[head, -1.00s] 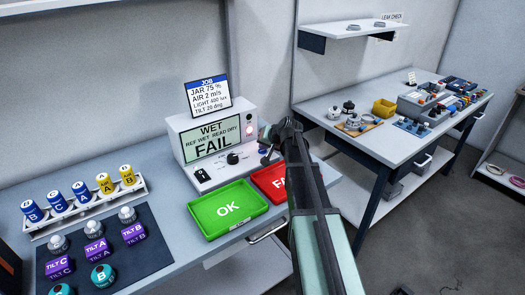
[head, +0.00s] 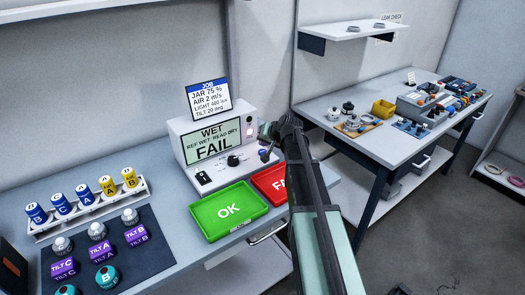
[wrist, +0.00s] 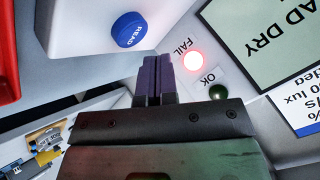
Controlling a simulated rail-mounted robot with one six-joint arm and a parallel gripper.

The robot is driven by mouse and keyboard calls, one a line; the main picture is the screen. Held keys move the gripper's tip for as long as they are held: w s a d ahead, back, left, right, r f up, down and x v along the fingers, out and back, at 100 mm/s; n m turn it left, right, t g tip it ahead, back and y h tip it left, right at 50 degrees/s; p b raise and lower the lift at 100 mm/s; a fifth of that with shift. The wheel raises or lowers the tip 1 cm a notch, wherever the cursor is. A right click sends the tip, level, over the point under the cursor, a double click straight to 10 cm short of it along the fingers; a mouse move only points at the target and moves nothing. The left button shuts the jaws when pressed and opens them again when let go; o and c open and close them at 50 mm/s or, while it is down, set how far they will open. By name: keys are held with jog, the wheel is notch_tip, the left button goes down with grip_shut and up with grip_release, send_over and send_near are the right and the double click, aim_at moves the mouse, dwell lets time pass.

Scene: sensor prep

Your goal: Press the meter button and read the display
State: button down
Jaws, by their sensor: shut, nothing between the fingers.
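The white meter (head: 183,131) stands on the left bench. Its display (head: 212,139) reads "WET", "REF WET READ DRY" and "FAIL" in large letters. The blue READ button (wrist: 129,30) shows in the wrist view, on the meter's pale face. The red lamp (wrist: 193,61) marked FAIL glows, and the green lamp (wrist: 217,92) marked OK is dark. My gripper (wrist: 157,62) is shut and empty, its dark fingertips apart from the button in the picture. In the head view my arm hides the fingertips.
A green OK tray (head: 228,211) and a partly hidden red tray (head: 268,182) lie in front of the meter. A JOB card (head: 208,99) stands above it. A dark mat (head: 122,260) with several sensors and a rack lie left. The right bench (head: 350,145) holds many parts.

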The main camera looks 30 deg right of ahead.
aim_at(264, 151)
notch_tip(264, 151, up, 5)
jog(key=p, duration=0.4)
jog(key=shift+f, duration=0.2)
jog(key=shift+f, duration=0.1)
